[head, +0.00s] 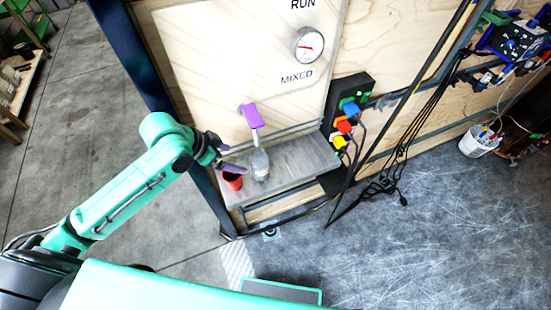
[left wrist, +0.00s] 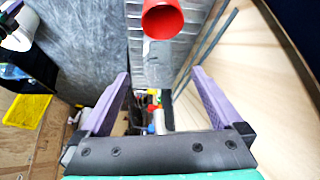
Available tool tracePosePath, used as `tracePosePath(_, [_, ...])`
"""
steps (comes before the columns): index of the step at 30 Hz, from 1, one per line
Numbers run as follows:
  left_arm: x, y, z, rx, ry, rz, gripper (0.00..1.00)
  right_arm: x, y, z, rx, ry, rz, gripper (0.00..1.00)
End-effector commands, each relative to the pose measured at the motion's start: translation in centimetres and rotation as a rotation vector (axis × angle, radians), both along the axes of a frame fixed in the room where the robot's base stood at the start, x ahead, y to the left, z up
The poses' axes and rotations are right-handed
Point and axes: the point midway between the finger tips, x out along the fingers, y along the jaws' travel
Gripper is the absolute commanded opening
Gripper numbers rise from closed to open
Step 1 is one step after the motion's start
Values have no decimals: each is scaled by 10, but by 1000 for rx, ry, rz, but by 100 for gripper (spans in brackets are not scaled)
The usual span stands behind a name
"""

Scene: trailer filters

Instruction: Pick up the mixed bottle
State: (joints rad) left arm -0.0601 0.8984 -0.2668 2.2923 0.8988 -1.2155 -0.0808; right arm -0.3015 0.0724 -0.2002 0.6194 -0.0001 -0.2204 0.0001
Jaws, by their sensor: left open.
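A clear bottle (head: 261,164) stands upright on the grey shelf (head: 300,160), below a purple tap handle (head: 252,116) on the panel marked MIXED. A red cup (head: 232,181) stands on the shelf to the left of the bottle. My left gripper (head: 229,157) is open and empty, just left of the bottle and near the cup. In the left wrist view the red cup (left wrist: 163,18) is at the top, beyond the open fingers (left wrist: 160,78). A pale clear shape beneath it may be the bottle, but I cannot tell surely. My right gripper is not in view.
A round gauge (head: 308,45) is on the wooden panel. A black box with coloured plugs (head: 345,125) stands at the shelf's right end, with cables hanging down. A white bucket (head: 479,141) stands at the far right. The floor in front is mostly clear.

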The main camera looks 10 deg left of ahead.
Motion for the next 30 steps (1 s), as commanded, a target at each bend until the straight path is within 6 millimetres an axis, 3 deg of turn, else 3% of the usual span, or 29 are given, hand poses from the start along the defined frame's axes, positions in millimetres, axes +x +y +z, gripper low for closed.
tracePosePath(4, [3, -7, -5, -4, 4, -20, 100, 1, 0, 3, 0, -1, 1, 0])
tracePosePath(12, [29, -34, -60, -3, 3, -18, 100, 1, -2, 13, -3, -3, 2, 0])
tracePosePath(24, [53, -59, -110, -1, 2, -18, 100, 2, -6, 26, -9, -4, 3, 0])
tracePosePath(30, [54, -61, -117, 1, 1, -20, 100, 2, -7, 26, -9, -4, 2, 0])
